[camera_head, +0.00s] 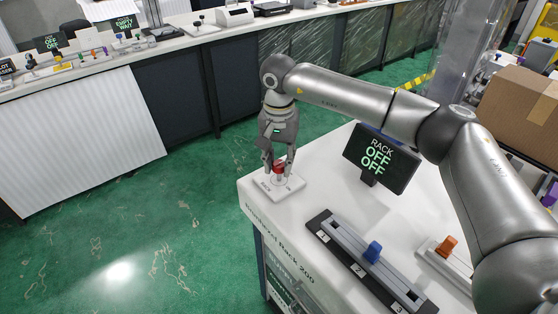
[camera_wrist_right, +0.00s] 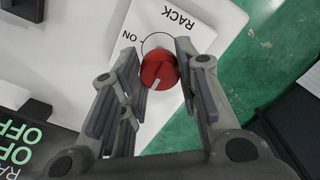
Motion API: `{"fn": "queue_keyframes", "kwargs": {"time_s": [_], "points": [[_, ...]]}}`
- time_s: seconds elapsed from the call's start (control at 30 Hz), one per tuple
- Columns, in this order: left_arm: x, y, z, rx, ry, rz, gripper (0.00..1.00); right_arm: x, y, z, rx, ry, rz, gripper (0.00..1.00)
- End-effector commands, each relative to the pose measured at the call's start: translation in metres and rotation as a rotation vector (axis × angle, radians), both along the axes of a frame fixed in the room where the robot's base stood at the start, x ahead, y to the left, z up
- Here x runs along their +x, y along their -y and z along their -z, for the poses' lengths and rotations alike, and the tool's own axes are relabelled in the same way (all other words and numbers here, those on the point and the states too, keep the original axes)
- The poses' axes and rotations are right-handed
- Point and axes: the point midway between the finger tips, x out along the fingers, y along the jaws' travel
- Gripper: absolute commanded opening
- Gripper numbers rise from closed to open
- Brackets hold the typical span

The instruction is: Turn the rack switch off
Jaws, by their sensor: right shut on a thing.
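The rack switch has a red knob (camera_head: 279,167) on a white base plate (camera_head: 292,187) at the near-left corner of the white bench. In the right wrist view the red knob (camera_wrist_right: 158,70) carries a pale pointer mark directed toward the bottom of the picture. The white plate (camera_wrist_right: 172,22) is printed "RACK" and "ON"; its other lettering is hidden. My right gripper (camera_head: 277,165) reaches down from above and is shut on the knob, one finger on each side (camera_wrist_right: 157,58). A dark display (camera_head: 381,160) behind reads "RACK OFF OFF". My left gripper is not in view.
A dark slider rail (camera_head: 330,232) with a blue knob (camera_head: 373,251) and numbered marks lies on the bench front. An orange-handled switch (camera_head: 446,246) is to its right. A cardboard box (camera_head: 515,108) stands back right. Green floor (camera_head: 120,215) is open left of the bench.

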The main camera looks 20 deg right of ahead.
Motion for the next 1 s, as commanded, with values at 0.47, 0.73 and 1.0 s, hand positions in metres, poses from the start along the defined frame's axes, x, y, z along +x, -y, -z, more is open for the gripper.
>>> {"fn": "queue_keyframes", "kwargs": {"time_s": [0.47,0.73,1.0], "points": [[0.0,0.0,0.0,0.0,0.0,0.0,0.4,0.0,0.0,0.0,0.0,0.001,0.0,0.53],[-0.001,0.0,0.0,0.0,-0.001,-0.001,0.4,0.0,0.0,-0.005,0.0,0.001,0.0,0.53],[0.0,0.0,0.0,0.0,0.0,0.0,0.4,0.001,-0.001,-0.052,0.002,0.005,0.001,0.53]]}}
